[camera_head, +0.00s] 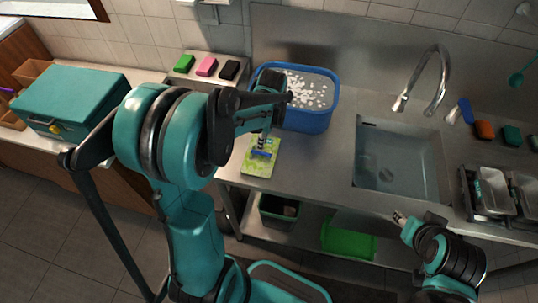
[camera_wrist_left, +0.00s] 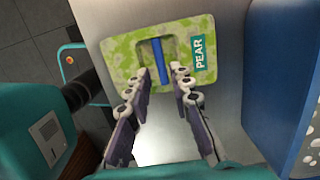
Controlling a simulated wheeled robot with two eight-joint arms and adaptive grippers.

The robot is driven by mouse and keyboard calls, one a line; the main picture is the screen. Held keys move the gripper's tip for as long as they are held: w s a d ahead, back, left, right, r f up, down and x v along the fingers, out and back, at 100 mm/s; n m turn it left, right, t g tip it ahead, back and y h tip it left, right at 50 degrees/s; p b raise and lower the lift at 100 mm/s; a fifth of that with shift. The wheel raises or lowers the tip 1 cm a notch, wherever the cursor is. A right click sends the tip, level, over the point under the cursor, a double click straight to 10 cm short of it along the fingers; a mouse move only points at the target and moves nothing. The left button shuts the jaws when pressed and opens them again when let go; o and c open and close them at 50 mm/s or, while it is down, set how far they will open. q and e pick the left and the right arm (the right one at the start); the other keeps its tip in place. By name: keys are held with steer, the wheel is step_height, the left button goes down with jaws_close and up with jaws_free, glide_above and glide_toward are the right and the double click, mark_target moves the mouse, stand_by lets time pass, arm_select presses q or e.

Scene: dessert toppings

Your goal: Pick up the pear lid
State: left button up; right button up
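The pear lid (camera_head: 250,163) is a flat green patterned plate with a blue bar handle. It lies on the steel counter, left of the sink. In the left wrist view the lid (camera_wrist_left: 122,52) shows a teal PEAR label (camera_wrist_left: 202,56) beside the blue handle (camera_wrist_left: 160,57). My left gripper (camera_head: 262,143) is over the lid. In the left wrist view its fingers (camera_wrist_left: 164,77) are apart, one on each side of the handle line, with gaps to it. My right gripper (camera_head: 399,217) is at the lower right, away from the lid; its finger opening is too small to tell.
A blue tub (camera_head: 318,121) of white pieces stands just behind and right of the lid. Green, pink and black blocks (camera_head: 206,66) sit farther back. The sink (camera_head: 400,175) is to the right. A teal box (camera_head: 75,95) stands left. Counter between lid and sink is clear.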

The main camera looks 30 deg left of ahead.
mark_target(261, 154)
arm_select(q)
step_height(261, 154, down, 6)
steer(key=shift+a+f+b, duration=0.15)
steer(key=shift+b, duration=1.05)
jaws_close()
